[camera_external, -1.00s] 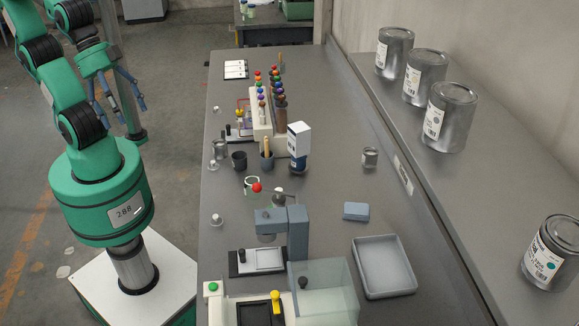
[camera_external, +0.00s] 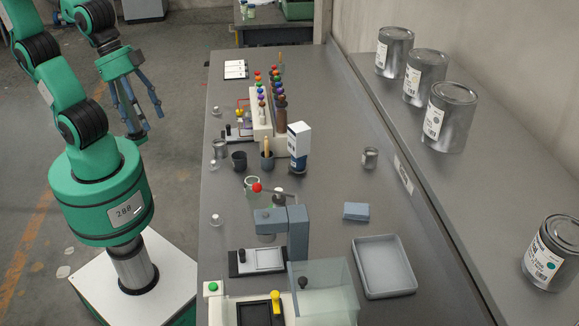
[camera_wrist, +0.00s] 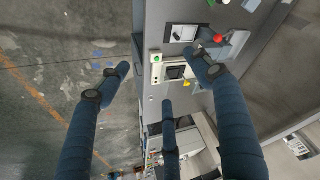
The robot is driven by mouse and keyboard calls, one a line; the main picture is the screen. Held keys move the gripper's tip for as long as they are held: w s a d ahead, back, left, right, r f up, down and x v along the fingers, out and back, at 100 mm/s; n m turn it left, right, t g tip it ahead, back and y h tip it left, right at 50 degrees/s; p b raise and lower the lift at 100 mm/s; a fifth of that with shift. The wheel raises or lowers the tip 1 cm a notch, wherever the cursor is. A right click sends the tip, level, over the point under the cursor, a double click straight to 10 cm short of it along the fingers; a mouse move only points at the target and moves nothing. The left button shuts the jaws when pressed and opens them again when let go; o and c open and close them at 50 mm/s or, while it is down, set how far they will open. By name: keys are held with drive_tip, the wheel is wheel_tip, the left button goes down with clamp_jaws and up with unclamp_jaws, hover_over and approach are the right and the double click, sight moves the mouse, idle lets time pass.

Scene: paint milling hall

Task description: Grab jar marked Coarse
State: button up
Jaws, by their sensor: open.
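No label reading Coarse can be made out in either view. A small clear jar with a greenish rim (camera_external: 252,184) stands on the bench (camera_external: 330,170) beside the red-knobbed lever. A similar pale jar (camera_external: 278,196) is partly hidden behind that lever. My gripper (camera_external: 146,120) is open and empty, its fingers pointing down over the floor to the left of the bench, apart from both jars. In the wrist view my open fingers (camera_wrist: 160,80) are spread, with floor and the bench end beyond them and nothing between them.
A grey lever press (camera_external: 297,230), a clear-covered machine (camera_external: 325,290), a grey tray (camera_external: 384,266) and a rack of coloured-top bottles (camera_external: 262,120) crowd the bench. Large metal cans (camera_external: 449,118) stand on the raised ledge at right. Bare bench lies around the small tin (camera_external: 370,158).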

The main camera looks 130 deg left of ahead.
drive_tip(key=w+a+f+g, duration=0.2)
drive_tip(key=w+a+f, duration=0.2)
drive_tip(key=w+a, duration=0.25)
drive_tip(key=n+g+p, duration=0.1)
drive_tip(key=n+g, duration=0.1)
drive_tip(key=g, duration=0.1)
approach(252, 176)
drive_tip(key=w, duration=0.2)
drive_tip(key=shift+s+d+r+h, duration=0.15)
drive_tip(key=shift+d+r+h, duration=0.25)
drive_tip(key=shift+d+r, duration=0.1)
drive_tip(key=shift+f, duration=0.15)
drive_tip(key=shift+d+f+b, duration=0.1)
drive_tip(key=shift+f+b, duration=0.5)
drive_tip(key=shift+f, duration=3.6)
drive_tip(key=shift+s+f+b, duration=0.1)
drive_tip(key=shift+f+b, duration=0.5)
drive_tip(key=shift+f, duration=2)
